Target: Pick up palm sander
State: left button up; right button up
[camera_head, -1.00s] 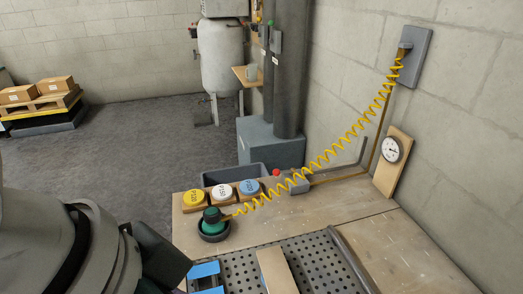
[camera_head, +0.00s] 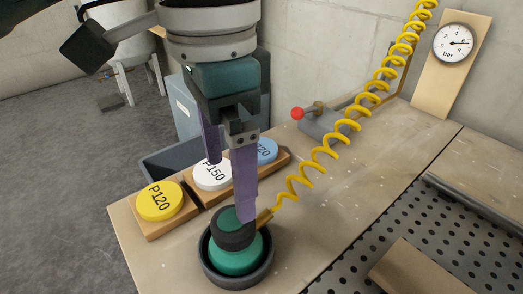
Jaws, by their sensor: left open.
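The palm sander (camera_head: 237,262) has a green body with a dark collar and sits in a round dark holder (camera_head: 208,270) on the wooden bench. A coiled yellow air hose (camera_head: 318,160) runs from its right side up toward the wall. My left gripper (camera_head: 228,185) points down just above the sander, with purple fingers apart and nothing between them. One finger reaches down in front of or beside the sander's top; I cannot tell whether it touches. My right gripper is not clearly seen.
Yellow P120 (camera_head: 160,201), white P150 (camera_head: 212,173) and blue (camera_head: 264,150) discs sit on wooden blocks left of and behind the sander. A red-knobbed valve (camera_head: 310,112) stands behind. A perforated panel (camera_head: 420,235) and wooden block (camera_head: 415,270) lie at right.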

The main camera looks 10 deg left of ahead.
aim_at(234, 217)
pick_arm(q)
jog(key=f, duration=0.3)
jog(key=shift+s+d+f, duration=0.2)
jog(key=shift+d+f, duration=0.1)
jog(key=shift+f, duration=0.05)
pick_arm(e)
jog(key=shift+s+d+f, duration=0.15)
jog(key=shift+d+f, duration=0.15)
jog(key=shift+d, duration=0.35)
pick_arm(q)
jog(key=f+b, duration=0.1)
jog(key=f, duration=0.4)
jog(key=shift+a+f, duration=0.2)
pick_arm(e)
jog(key=shift+a+f, duration=0.1)
jog(key=shift+f, duration=0.5)
pick_arm(q)
jog(key=shift+w, duration=0.1)
pick_arm(e)
jog(key=shift+a, duration=0.1)
pick_arm(q)
jog(key=c, duration=0.3)
grip_shut()
jog(key=shift+r, duration=0.15)
